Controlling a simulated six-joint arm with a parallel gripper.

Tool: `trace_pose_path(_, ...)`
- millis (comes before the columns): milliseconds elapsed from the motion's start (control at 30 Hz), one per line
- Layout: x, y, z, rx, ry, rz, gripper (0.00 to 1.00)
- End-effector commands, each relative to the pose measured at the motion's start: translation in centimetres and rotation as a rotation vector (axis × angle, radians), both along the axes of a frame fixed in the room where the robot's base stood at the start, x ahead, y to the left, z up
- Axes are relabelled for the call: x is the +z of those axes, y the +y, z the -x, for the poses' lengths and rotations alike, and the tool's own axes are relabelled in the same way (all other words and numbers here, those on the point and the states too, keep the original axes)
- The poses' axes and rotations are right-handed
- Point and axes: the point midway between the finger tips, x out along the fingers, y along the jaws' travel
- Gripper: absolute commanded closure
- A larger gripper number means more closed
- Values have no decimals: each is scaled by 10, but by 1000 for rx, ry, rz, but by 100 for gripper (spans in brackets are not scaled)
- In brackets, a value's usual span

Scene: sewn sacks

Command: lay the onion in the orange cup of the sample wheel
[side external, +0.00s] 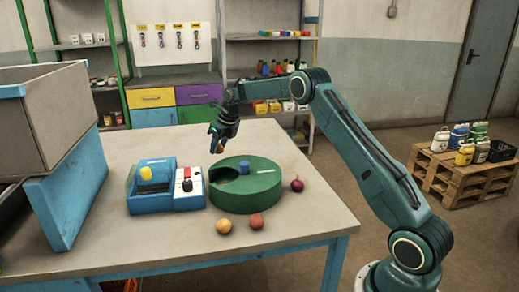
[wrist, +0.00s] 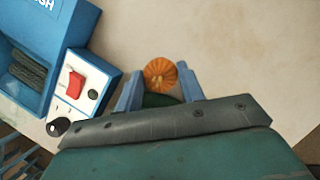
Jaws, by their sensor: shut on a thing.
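My gripper (wrist: 160,90) is shut on an orange-brown, round, ribbed thing that looks like the onion (wrist: 160,73). In the side external view my gripper (side external: 217,142) is in the air, above the back left edge of the green sample wheel (side external: 245,200), with a bit of orange at its tips. The wheel is a round drum with a blue knob on top and a dark opening at its left. A sliver of green shows between the fingers in the wrist view. No orange cup can be made out in either view.
A blue machine (side external: 150,204) with a yellow knob and red switch stands close left of the wheel. A yellow-orange fruit (side external: 224,226), a reddish fruit (side external: 257,221) and a purple onion-like thing (side external: 297,184) lie on the table. A grey bin (side external: 60,120) stands far left.

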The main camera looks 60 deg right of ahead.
Motion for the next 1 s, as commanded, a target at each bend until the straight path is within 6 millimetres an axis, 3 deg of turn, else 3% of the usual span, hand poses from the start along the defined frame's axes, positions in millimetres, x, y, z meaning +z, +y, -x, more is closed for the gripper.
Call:
trace_pose_path(433, -20, 1, 0, 1, 2, -1, 83)
trace_pose_path(800, -63, 1, 0, 2, 2, 0, 83)
trace_pose_path(1000, -66, 1, 0, 2, -1, 1, 83)
